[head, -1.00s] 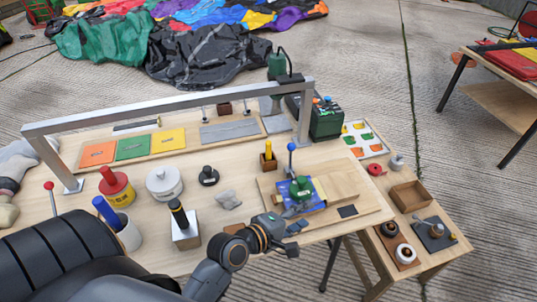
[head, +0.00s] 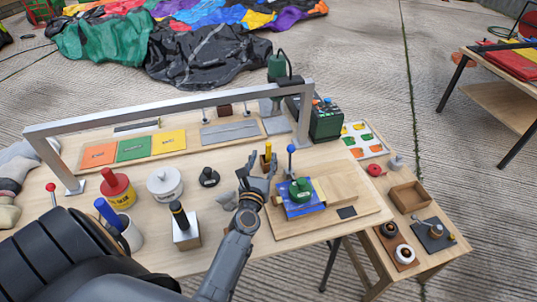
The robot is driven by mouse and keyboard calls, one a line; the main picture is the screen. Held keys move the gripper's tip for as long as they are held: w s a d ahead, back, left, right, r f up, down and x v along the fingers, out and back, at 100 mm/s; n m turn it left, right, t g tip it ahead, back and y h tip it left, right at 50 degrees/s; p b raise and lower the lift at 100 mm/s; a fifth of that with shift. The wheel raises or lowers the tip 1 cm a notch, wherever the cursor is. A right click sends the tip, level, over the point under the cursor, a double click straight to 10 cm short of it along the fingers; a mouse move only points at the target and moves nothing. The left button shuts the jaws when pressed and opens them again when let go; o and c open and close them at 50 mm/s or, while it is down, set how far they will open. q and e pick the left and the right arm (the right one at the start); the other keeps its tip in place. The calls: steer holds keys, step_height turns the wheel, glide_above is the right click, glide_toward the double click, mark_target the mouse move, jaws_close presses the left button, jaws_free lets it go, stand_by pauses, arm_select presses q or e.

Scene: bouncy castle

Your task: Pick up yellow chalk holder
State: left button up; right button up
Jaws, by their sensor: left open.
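The yellow chalk holder (head: 268,148) appears to be the small upright yellow piece at the middle of the table. Its lower part is hidden behind my left gripper. My left gripper (head: 263,160) is open, with its fingers pointing away from me toward the holder. It overlaps the holder in the picture; I cannot tell whether they touch. My right gripper is not in view.
A board with a blue plate and green knob (head: 301,188) is just right of the gripper. A black-topped round piece (head: 208,178) and a white pot (head: 164,183) stand left. A metal frame (head: 180,105) spans the table behind.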

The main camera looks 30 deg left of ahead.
mark_target(268, 147)
arm_select(q)
steer(key=x, duration=0.6)
steer(key=shift+w, duration=0.35)
steer(key=shift+r, duration=0.1)
jaws_close()
